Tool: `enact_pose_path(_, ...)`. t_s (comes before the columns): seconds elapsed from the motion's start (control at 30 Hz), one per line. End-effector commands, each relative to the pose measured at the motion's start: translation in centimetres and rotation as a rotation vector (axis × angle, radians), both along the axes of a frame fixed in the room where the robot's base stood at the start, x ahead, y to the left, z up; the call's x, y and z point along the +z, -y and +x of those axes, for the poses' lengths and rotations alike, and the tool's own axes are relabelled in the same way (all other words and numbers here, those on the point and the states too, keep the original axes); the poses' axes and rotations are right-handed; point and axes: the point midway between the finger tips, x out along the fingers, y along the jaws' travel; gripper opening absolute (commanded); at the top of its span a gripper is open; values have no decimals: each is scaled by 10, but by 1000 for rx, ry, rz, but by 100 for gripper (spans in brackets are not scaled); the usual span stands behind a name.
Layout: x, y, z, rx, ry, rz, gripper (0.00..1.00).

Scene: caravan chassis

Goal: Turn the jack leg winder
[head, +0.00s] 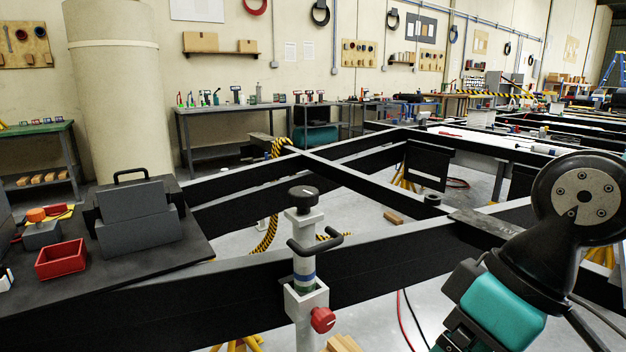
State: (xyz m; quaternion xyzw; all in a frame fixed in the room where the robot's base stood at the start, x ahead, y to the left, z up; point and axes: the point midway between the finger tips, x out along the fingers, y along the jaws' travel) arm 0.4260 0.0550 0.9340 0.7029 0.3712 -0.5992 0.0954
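The jack leg (305,272) is a pale grey upright post on the outer side of the near black chassis rail. The winder is at its top: a round black knob (303,196) on a light grey head, with a curved black handle (314,246) just below. Blue and green bands circle the post under the handle. A red knob (322,319) sits on the grey bracket lower down. The foot of the leg is below the picture. No gripper fingers show, and nothing touches the winder. A teal and black form in the right foreground may be part of my arm.
A dark bench top (150,260) at the left holds a grey case (138,212), a red tray (61,260) and small tools. Black chassis rails (370,188) cross the middle. A yellow-black hose (266,225) hangs behind the rail. Space above the winder is clear.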

Motion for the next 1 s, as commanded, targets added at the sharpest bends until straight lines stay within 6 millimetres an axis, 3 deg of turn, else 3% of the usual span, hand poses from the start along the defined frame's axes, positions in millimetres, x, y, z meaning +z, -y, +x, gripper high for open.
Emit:
enact_pose_path(0.03, 22, -4, 21, 26, 16, 34, 88)
enact_pose_path(0.2, 72, -34, 114, 213, 163, 230, 88)
enact_pose_path(0.4, 101, -39, 222, 358, 424, 460, 88)
enact_pose_path(0.5, 104, -31, 258, 387, 546, 535, 88)
enact_pose_path(0.6, 103, -22, 281, 397, 637, 582, 88)
enact_pose_path(0.77, 99, -16, 297, 401, 711, 613, 88)
enact_pose_path(1.0, 86, -44, 304, 404, 716, 616, 88)
